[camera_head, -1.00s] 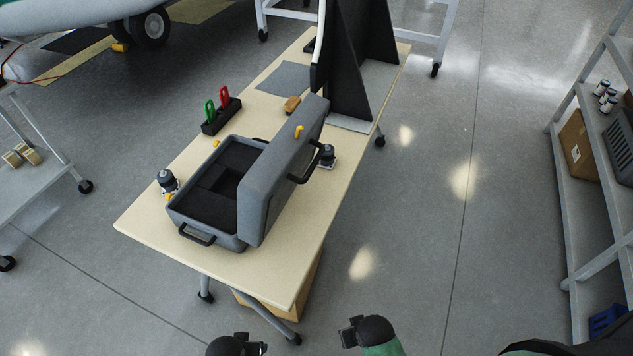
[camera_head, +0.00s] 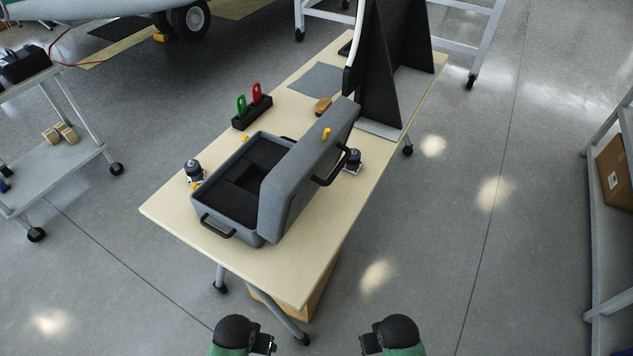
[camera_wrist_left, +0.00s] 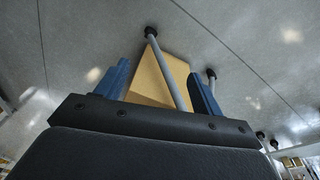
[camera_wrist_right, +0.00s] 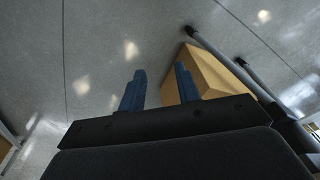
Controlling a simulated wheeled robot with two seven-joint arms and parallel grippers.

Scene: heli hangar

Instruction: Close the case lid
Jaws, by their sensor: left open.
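A grey case (camera_head: 228,202) stands on the wooden table, its dark foam-lined inside showing. Its lid (camera_head: 305,170) is open, standing up and leaning to the right, with a black handle and a yellow latch on its outer face. My left gripper (camera_head: 270,344) is low in the head view, in front of the table and well short of the case. In the left wrist view its blue fingers (camera_wrist_left: 160,85) are apart with nothing between them. My right gripper (camera_head: 364,344) is beside it on the right. In the right wrist view its fingers (camera_wrist_right: 160,85) are apart and empty.
The table (camera_head: 300,280) also holds a black holder (camera_head: 251,112) with green and red handled tools, a brown block (camera_head: 323,106), black-topped devices and a tall black stand (camera_head: 385,75). A cardboard box (camera_head: 290,296) is under the table. A cart is left, shelving right. Floor between is clear.

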